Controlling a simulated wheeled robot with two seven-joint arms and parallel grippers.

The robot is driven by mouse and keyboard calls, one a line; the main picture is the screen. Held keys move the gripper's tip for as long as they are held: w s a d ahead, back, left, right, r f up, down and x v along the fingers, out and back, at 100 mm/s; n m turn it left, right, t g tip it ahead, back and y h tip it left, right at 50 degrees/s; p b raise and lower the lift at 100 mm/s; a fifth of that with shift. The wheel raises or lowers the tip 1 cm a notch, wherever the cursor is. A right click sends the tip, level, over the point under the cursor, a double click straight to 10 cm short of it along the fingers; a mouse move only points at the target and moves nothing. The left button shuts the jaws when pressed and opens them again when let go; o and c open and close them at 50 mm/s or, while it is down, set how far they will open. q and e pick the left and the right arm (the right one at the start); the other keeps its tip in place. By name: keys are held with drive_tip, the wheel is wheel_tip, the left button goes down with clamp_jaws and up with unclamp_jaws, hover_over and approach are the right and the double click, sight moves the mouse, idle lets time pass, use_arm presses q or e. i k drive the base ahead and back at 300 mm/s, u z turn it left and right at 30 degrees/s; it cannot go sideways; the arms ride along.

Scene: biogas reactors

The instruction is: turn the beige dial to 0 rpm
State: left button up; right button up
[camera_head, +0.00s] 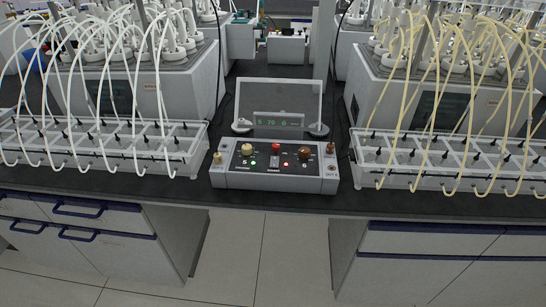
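A grey control box (275,176) stands on the dark bench top near its front edge, in the middle of the view. The beige dial (247,149) is on the left of its top panel, with a lit green light just below it. A red knob or button (276,146) is in the middle, and a brown dial (304,152) is on the right. A display (279,120) behind the panel shows green digits, too small to read surely. The dial's pointer mark is too small to make out. Neither of my grippers is in view.
A clear upright panel (280,97) stands behind the box. Clear racks with looping tubes flank it: the left rack (100,147) has white tubes, the right rack (450,162) yellowish ones. Drawers (430,243) are below the bench. The space in front of the box is clear.

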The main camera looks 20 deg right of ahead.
sight(247, 149)
drive_tip(key=u, duration=0.15)
drive_tip(key=k, duration=1)
drive_tip(key=z, duration=1.05)
drive_tip(key=i, duration=0.65)
drive_tip(key=u, duration=0.75)
drive_tip(key=i, duration=0.4)
drive_tip(key=u, duration=0.45)
